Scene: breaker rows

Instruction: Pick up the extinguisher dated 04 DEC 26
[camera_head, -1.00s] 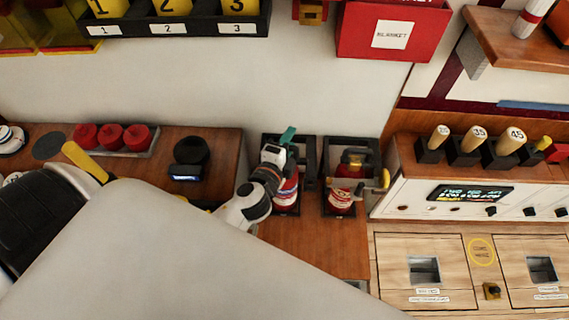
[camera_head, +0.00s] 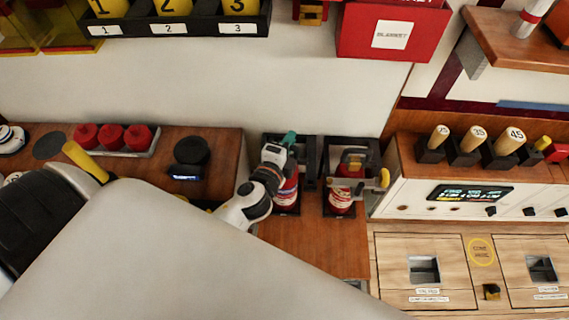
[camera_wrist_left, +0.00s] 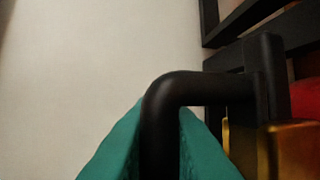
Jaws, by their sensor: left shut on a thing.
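Two red extinguishers stand in black racks on the wooden counter. The left extinguisher (camera_head: 287,193) is partly hidden by my left gripper (camera_head: 289,140), whose teal fingertips are at its top. In the left wrist view the teal fingers (camera_wrist_left: 160,145) are shut on a black bent handle (camera_wrist_left: 190,88), with a brass part (camera_wrist_left: 285,148) and some red beside it. The right extinguisher (camera_head: 342,200) has a brass top and stands apart from the gripper. The dates on the labels are too small to read. My right gripper is not in view.
Black racks (camera_head: 364,146) surround the extinguishers, close against the wall. A black round device (camera_head: 191,151) and red knobs (camera_head: 110,135) are left on the counter. A control panel (camera_head: 470,192) stands at right. Bare counter (camera_head: 310,250) lies in front.

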